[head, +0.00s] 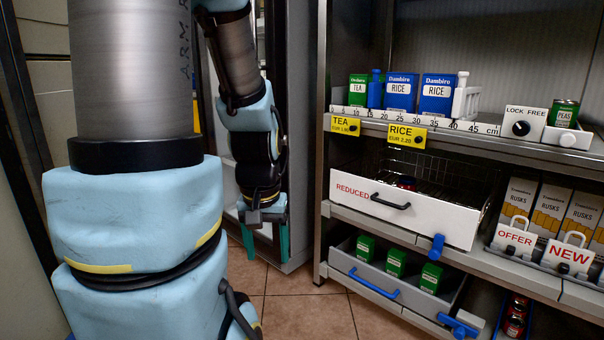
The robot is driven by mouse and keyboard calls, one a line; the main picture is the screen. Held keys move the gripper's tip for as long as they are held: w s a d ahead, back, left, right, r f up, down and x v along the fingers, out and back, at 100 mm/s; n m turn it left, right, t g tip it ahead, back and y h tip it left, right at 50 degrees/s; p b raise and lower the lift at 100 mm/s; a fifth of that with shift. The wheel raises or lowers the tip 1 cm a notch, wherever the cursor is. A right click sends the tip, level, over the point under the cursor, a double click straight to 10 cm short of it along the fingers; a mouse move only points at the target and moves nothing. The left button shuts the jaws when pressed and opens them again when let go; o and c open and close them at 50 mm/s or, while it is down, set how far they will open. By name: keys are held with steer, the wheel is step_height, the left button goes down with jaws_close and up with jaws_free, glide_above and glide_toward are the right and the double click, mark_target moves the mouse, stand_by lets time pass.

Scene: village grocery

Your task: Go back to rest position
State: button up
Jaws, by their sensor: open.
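My gripper (264,240) hangs at the end of my arm, left of the shelf unit, with its two green fingers pointing down and apart. It is open and nothing shows between the fingers. It is in front of a grey cabinet side, above the tiled floor, and clear of the shelf goods. My grey and light blue arm links fill the left part of the head view and hide what is behind them.
A metal shelf unit (323,150) stands right, holding rice boxes (401,92) and rusks boxes (550,212). A white "REDUCED" drawer (440,221) and a grey drawer (352,268) with green boxes (396,262) jut out below. Tiled floor (310,315) is free below.

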step_height(320, 180, up, 34)
steer(key=p, duration=3.2)
steer(key=shift+p, duration=0.3)
steer(key=shift+r, duration=0.1)
